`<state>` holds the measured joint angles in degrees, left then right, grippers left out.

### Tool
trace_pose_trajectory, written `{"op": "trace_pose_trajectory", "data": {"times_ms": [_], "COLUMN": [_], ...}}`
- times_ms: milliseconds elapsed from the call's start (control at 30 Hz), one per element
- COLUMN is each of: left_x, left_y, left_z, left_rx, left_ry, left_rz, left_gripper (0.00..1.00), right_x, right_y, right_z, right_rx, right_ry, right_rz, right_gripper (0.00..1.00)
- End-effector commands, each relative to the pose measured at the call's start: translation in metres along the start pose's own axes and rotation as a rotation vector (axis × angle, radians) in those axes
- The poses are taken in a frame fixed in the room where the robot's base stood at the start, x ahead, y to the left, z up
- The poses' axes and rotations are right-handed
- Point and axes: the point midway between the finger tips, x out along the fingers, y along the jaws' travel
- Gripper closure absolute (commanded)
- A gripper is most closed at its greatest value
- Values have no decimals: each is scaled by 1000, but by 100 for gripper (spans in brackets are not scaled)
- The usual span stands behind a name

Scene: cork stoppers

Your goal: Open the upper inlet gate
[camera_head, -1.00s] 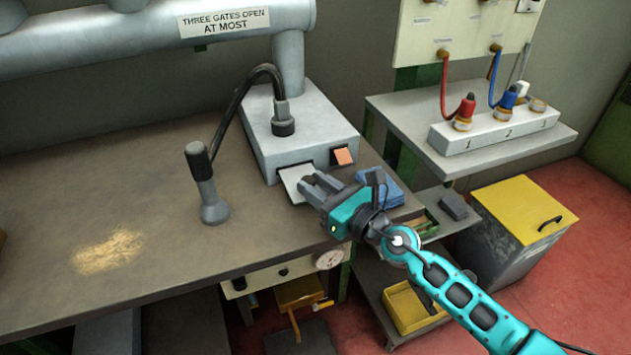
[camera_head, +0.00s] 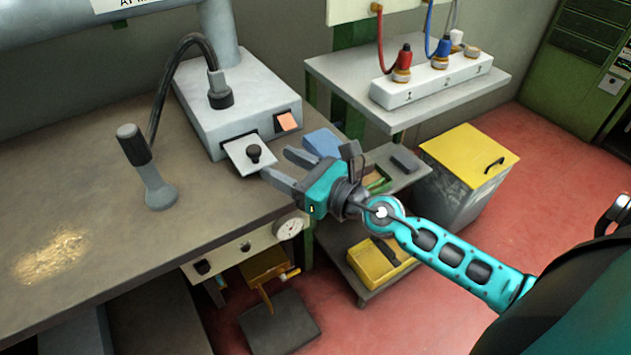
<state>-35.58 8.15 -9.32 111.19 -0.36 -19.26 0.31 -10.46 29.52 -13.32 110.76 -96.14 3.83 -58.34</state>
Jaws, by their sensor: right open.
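A pale metal gate plate (camera_head: 241,159) with a black knob (camera_head: 254,152) sticks out of a slot in the front of the grey machine box (camera_head: 205,110). It appears to be the upper inlet gate, though no label on it can be read. My right gripper (camera_head: 279,166) is just right of and in front of the plate, with its fingers spread and pointing left. Nothing is between the fingers, and they look apart from the knob. My left gripper is not in view.
An orange square (camera_head: 286,122) sits on the box front. A blue stack (camera_head: 322,143) lies behind my gripper. Under the bench are a dial (camera_head: 290,227) and another knob (camera_head: 202,267).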

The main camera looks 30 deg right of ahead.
Motion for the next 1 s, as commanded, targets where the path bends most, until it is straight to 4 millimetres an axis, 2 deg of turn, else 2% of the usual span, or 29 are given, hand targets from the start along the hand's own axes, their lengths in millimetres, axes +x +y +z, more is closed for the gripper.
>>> {"op": "trace_pose_trajectory", "data": {"times_ms": [33, 200, 400, 633, 1000], "left_x": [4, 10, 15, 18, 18], "left_y": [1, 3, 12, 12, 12], "left_z": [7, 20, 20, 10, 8], "left_rx": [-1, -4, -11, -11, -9], "left_ry": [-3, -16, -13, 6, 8], "left_rz": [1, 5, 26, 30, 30], "left_gripper": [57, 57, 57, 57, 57], "right_x": [-11, -41, -64, -74, -75], "right_y": [0, 0, 0, 0, 0], "right_z": [-5, -6, -4, -1, 0], "right_rx": [-2, -2, 0, -1, 0], "right_ry": [3, 3, 2, -1, -1], "right_rz": [-1, 0, -1, -1, -1], "right_gripper": [45, 45, 45, 45, 45]}}
